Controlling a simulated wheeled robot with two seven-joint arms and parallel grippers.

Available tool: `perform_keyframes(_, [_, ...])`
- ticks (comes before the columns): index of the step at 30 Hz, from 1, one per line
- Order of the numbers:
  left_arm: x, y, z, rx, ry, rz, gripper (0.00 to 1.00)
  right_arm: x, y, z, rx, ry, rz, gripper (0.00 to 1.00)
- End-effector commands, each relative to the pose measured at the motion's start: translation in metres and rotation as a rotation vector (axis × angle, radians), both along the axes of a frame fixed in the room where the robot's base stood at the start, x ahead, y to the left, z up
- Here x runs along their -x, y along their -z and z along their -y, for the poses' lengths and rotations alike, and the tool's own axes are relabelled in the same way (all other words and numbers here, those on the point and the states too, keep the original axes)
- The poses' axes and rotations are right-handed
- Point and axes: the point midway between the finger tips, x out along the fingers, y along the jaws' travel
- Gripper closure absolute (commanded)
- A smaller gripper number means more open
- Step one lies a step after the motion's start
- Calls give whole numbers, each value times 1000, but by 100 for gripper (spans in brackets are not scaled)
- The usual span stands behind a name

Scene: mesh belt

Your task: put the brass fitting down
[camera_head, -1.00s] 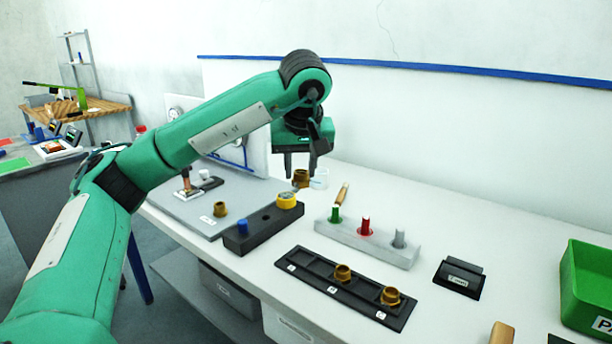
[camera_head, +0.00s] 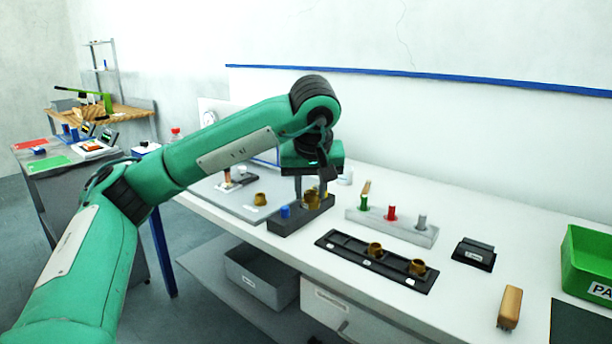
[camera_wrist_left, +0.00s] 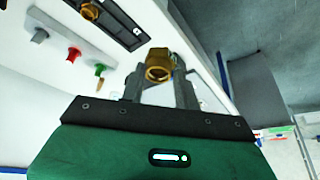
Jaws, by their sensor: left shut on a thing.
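My left gripper (camera_head: 312,188) points down and is shut on a brass fitting (camera_head: 312,200). The fitting also shows between the fingers in the left wrist view (camera_wrist_left: 159,66). In the head view it overlaps the black block (camera_head: 292,226) with a blue peg (camera_head: 285,211); I cannot tell whether it touches the block. A long black tray (camera_head: 345,255) holds two similar brass fittings, one near its middle (camera_head: 375,249) and one toward its right end (camera_head: 417,267). Another brass piece (camera_head: 260,199) stands on the grey plate (camera_head: 222,199). My right gripper is not in view.
Behind the tray is a pale block (camera_head: 400,231) with green, red and grey pegs. A small black holder (camera_head: 474,254), a wooden-handled item (camera_head: 510,308) and a green bin (camera_head: 585,265) are to the right. White tabletop (camera_head: 460,290) is bare in front of the holder.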

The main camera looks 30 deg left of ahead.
Motion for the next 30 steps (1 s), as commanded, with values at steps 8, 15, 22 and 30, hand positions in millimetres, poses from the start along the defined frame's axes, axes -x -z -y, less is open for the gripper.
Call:
perform_keyframes(8, [5, 54, 26, -1, 122, -5, 99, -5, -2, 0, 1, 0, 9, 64])
perform_keyframes(15, [13, 132, 63, 0, 297, -10, 99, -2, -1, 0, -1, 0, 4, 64])
perform_keyframes(22, [21, 223, 109, 1, 513, -8, 99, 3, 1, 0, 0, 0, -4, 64])
perform_keyframes(30, [25, 282, 138, 0, 656, -1, 99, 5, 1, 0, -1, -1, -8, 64])
